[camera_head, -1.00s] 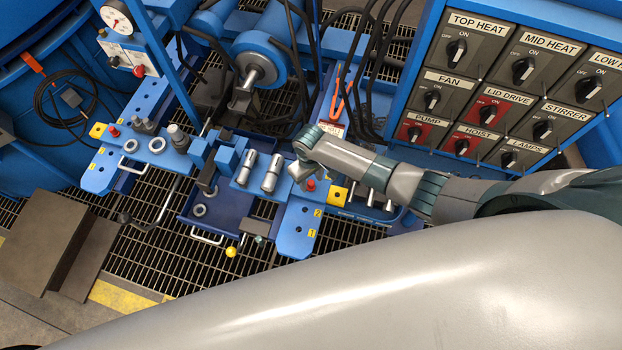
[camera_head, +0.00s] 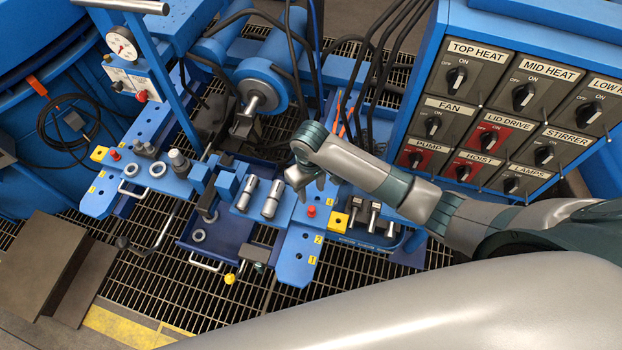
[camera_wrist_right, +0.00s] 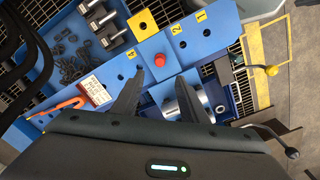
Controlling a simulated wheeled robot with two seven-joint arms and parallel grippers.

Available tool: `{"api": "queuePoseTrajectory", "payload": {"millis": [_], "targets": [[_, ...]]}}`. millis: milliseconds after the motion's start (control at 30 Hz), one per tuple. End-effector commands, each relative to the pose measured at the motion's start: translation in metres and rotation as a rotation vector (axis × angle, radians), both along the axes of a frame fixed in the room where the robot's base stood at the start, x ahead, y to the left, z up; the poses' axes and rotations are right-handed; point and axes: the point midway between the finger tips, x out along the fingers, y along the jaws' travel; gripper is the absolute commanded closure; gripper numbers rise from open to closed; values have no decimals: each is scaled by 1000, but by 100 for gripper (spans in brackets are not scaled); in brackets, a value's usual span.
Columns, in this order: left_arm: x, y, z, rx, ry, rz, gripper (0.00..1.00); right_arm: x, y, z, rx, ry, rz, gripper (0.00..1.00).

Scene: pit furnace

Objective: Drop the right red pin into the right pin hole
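The right red pin (camera_head: 311,211) stands on the blue plate at the right of the bench, beside a yellow block (camera_head: 338,221). Its round red top also shows in the right wrist view (camera_wrist_right: 160,60), just beyond my fingertips. My right gripper (camera_head: 302,184) is above the bench, up-picture from the pin. In the wrist view its two dark fingers (camera_wrist_right: 158,90) are spread with nothing between them touching. Small dark holes (camera_wrist_right: 182,44) show in the blue plate near the yellow number labels. I cannot tell which is the right pin hole. My left gripper is not in view.
Two metal cylinders (camera_head: 271,199) lie left of the pin. Metal bolts (camera_head: 373,217) stand in a blue tray to its right. Another red pin (camera_head: 115,156) is on the left plate. Black cables (camera_head: 375,80) and the switch panel (camera_head: 505,110) stand close to my right arm.

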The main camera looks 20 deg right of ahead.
Motion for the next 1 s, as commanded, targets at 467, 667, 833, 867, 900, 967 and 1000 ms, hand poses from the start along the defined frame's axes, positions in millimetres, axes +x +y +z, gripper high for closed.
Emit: {"api": "queuePoseTrajectory", "payload": {"millis": [467, 667, 833, 867, 900, 967, 1000], "targets": [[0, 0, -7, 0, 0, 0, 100, 0, 1, 58, 0, 1, 1, 60], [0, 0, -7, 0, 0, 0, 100, 0, 1, 60, 0, 1, 0, 60], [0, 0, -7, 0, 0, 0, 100, 0, 1, 60, 0, 1, 0, 60], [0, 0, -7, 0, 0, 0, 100, 0, 1, 60, 0, 1, 0, 60], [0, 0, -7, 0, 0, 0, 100, 0, 1, 60, 0, 1, 0, 60], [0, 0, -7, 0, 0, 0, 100, 0, 1, 60, 0, 1, 0, 60], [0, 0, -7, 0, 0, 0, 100, 0, 1, 60, 0, 1, 0, 60]]}}
